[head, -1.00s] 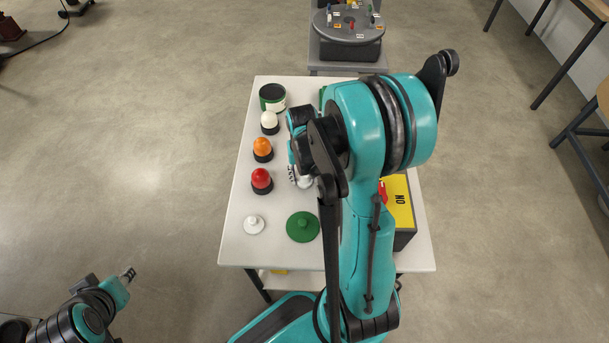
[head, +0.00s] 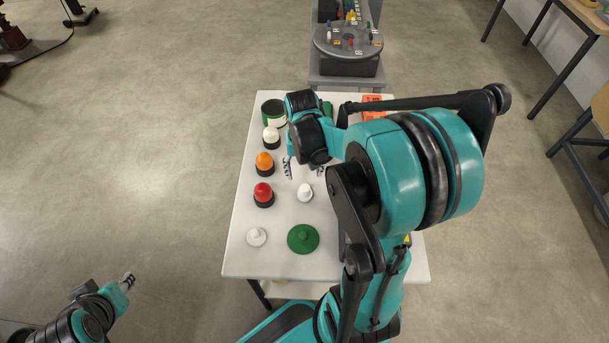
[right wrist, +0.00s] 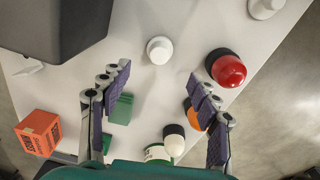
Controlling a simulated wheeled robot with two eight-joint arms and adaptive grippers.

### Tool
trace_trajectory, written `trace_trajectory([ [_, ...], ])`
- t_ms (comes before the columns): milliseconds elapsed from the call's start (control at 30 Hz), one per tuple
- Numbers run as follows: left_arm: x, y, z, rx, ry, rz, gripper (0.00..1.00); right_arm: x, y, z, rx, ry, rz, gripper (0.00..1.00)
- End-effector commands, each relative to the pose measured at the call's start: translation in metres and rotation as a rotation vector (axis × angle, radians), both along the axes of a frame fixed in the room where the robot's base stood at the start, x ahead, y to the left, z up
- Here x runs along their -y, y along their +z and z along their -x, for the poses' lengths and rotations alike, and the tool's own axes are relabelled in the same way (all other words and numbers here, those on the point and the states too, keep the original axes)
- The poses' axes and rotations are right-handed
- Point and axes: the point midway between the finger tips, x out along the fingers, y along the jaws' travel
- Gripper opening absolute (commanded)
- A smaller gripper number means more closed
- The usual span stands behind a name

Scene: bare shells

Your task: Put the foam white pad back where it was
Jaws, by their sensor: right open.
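Two small white pieces with rounded tops lie on the white table (head: 240,262). One white piece (head: 305,192) stands right of the red dome. The other, a flat white disc with a knob (head: 256,237), lies near the table's front left. I cannot tell which is the foam pad. My right gripper (head: 303,170) is open and empty above the table, just beyond the first piece. In the right wrist view that white piece (right wrist: 160,50) shows ahead, between the lines of the spread fingers (right wrist: 158,78), apart from both. My left gripper (head: 128,279) is off the table at lower left; its jaws are unclear.
Red (head: 264,194), orange (head: 265,163) and white (head: 271,137) domes on black bases line the left side. A green knobbed disc (head: 303,239) lies in front. A green-and-white can (head: 274,112), green block (right wrist: 122,108), orange box (right wrist: 38,132) and dark box (right wrist: 60,25) stand around.

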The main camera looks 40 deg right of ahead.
Motion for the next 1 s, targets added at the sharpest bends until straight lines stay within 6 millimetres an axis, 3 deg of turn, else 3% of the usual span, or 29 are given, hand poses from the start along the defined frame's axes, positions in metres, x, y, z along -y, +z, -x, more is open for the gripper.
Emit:
trace_trajectory([
  [167, 0.000, 0.005, 0.000, 0.000, 0.000, 0.000, 0.34, -0.005, 0.016, 0.001, 0.013, 0.013, 0.005, 0.62],
  [267, 0.000, 0.004, 0.000, 0.000, 0.000, 0.000, 0.34, -0.021, 0.029, 0.002, 0.058, 0.062, 0.019, 0.62],
  [600, 0.000, 0.004, 0.000, 0.000, 0.000, 0.000, 0.34, -0.115, 0.085, 0.029, 0.390, 0.376, 0.106, 0.62],
  [800, 0.000, 0.004, 0.000, 0.000, 0.000, 0.000, 0.34, -0.149, 0.096, 0.045, 0.539, 0.500, 0.132, 0.62],
  [1000, 0.000, 0.004, 0.000, 0.000, 0.000, 0.000, 0.34, -0.158, 0.099, 0.050, 0.588, 0.537, 0.140, 0.62],
])
